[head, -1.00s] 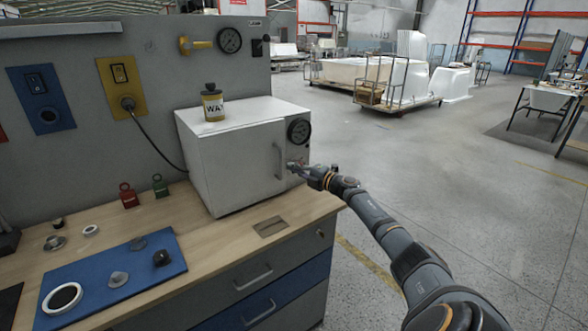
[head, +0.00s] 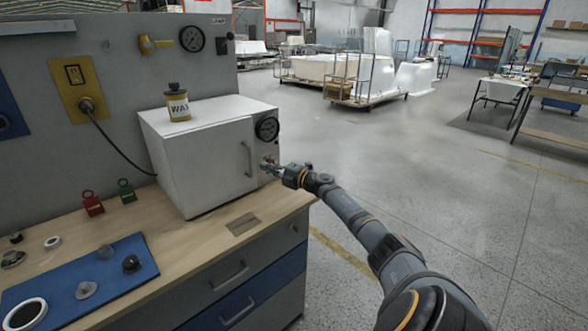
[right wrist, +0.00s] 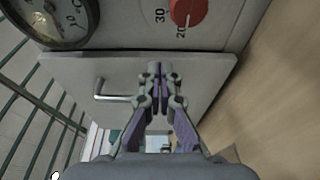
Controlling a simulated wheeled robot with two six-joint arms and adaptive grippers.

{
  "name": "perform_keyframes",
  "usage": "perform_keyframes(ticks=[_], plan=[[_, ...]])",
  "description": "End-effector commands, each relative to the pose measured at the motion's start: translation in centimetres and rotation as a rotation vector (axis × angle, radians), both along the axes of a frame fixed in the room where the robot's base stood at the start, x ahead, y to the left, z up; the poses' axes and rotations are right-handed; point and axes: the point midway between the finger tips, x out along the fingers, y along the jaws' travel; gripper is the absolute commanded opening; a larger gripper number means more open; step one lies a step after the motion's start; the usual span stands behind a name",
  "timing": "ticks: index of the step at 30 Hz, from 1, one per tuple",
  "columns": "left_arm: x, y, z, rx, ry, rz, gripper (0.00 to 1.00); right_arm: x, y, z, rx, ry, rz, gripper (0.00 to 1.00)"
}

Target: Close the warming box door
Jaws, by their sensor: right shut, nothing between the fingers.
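The white warming box (head: 208,150) stands on the wooden bench. Its door (head: 215,170) looks flush with the front in the head view; I cannot tell whether a small gap remains. The door handle (head: 247,158) also shows in the right wrist view (right wrist: 112,97). A red knob (right wrist: 188,11) and a dial gauge (head: 267,128) sit on the panel beside the door. My right gripper (head: 270,167) is shut and empty, in front of the box near the knob. In the right wrist view its fingertips (right wrist: 160,68) overlap the door's edge; contact is unclear. My left gripper is out of view.
A yellow and black wax can (head: 178,103) stands on the box. Red (head: 92,203) and green (head: 126,191) padlock-like items stand left of it. A blue mat (head: 60,285) holds small parts. Open floor lies right of the bench.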

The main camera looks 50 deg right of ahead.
Motion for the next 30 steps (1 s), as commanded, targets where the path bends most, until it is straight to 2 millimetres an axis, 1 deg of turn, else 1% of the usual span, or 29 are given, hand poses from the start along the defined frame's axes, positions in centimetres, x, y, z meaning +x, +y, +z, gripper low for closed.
perform_keyframes(ticks=[1, 3, 6, 8, 11, 13, 16, 18, 20, 25, 30], plan=[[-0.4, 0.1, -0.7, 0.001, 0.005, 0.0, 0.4, -0.9, -0.8, -0.5, -0.006, 0.005, -0.002, 0.0], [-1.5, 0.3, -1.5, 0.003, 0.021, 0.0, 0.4, -2.4, -1.9, -0.6, -0.009, 0.008, 0.0, 0.0], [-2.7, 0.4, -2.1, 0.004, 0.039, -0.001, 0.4, -4.1, -3.2, -0.6, -0.008, 0.008, 0.001, 0.0], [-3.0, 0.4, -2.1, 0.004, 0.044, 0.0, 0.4, -5.0, -3.9, -0.5, -0.006, 0.009, 0.0, 0.0], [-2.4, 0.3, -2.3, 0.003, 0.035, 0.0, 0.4, -6.3, -4.9, -0.3, -0.005, 0.008, 0.002, 0.0], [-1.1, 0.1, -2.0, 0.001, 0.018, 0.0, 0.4, -7.0, -5.5, -0.2, -0.004, 0.008, 0.001, 0.0], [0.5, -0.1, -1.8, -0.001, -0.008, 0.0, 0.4, -7.6, -5.9, -0.1, -0.004, 0.005, 0.003, 0.0], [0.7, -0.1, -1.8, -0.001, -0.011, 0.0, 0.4, -7.8, -6.1, -0.1, -0.001, 0.003, 0.002, 0.0], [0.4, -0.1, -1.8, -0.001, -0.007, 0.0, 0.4, -7.9, -6.2, -0.1, -0.001, 0.003, 0.002, 0.0], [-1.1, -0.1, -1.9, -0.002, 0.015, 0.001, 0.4, -7.9, -6.2, -0.1, -0.001, 0.002, 0.002, 0.0], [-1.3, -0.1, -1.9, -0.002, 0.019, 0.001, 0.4, -7.9, -6.2, -0.1, -0.001, 0.002, 0.002, 0.0]])
